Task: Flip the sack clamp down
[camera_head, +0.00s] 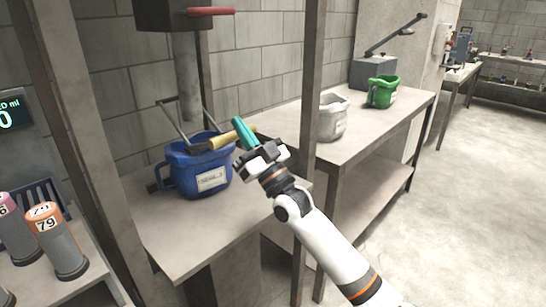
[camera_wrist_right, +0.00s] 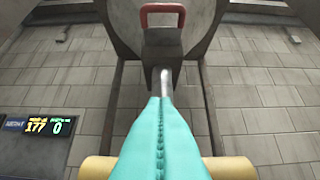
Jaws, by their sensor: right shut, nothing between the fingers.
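The sack clamp is a metal frame (camera_head: 172,122) around the chute's spout, with a yellow handle (camera_head: 222,141) sticking out to the right above a blue bucket. My right gripper (camera_head: 241,132) has teal fingers that are shut and empty. In the head view they are at the handle and hide part of it. In the right wrist view the closed fingers (camera_wrist_right: 160,135) cross in front of the handle (camera_wrist_right: 97,168), which shows on both sides of them. I cannot tell whether they touch. My left gripper is not in view.
The blue bucket (camera_head: 200,172) stands on the bench below the spout (camera_head: 188,80). A red lever (camera_head: 210,11) is above. White (camera_head: 331,118) and green (camera_head: 382,92) buckets stand on the table at right. A post (camera_head: 312,75) rises between bench and table. Orange-topped cylinder (camera_head: 58,245) is at lower left.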

